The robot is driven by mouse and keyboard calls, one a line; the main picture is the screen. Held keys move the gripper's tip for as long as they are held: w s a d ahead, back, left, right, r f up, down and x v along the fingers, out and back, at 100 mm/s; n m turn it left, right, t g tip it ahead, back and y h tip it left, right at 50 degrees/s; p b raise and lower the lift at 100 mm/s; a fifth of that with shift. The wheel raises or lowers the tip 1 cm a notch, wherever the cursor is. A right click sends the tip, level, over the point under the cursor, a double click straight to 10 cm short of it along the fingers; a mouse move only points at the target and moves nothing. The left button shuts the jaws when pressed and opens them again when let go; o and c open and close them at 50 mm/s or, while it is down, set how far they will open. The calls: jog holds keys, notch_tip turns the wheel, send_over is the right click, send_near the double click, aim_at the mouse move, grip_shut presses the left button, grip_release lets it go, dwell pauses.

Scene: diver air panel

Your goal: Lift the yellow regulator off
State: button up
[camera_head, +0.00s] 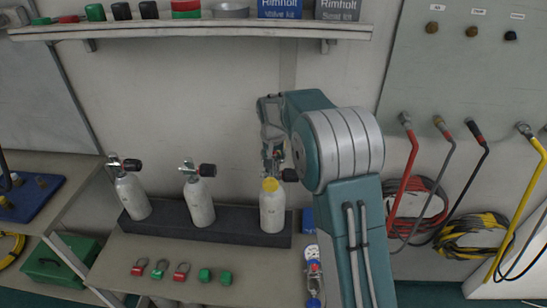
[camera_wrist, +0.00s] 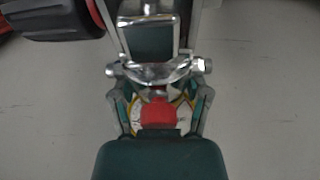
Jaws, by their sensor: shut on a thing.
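Three pale cylinders stand in a dark rack. The right cylinder (camera_head: 272,213) has a yellow part (camera_head: 270,184) at its neck and a black knob (camera_head: 290,175) beside it. My gripper (camera_head: 273,152) is directly above this cylinder, its tips at the valve, partly hidden by my arm. In the wrist view my gripper (camera_wrist: 160,108) is shut on a piece with a red middle and thin yellow edges, which I take as the yellow regulator (camera_wrist: 158,112). A metal yoke (camera_wrist: 150,20) shows just beyond it, with a black knob (camera_wrist: 55,18) at upper left. Whether the yoke is loose cannot be told.
The left cylinder (camera_head: 133,196) and middle cylinder (camera_head: 199,203) carry valves with black knobs. Red and green small pieces (camera_head: 181,271) lie on the bench in front. A shelf (camera_head: 200,30) with boxes hangs above. Hoses (camera_head: 411,165) hang at right.

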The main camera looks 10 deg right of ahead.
jog(key=shift+r, duration=0.3)
jog(key=shift+w+v, duration=0.2)
jog(key=shift+v, duration=0.75)
jog(key=shift+w+v, duration=0.15)
jog(key=shift+v, duration=0.75)
jog(key=shift+d+r, duration=0.15)
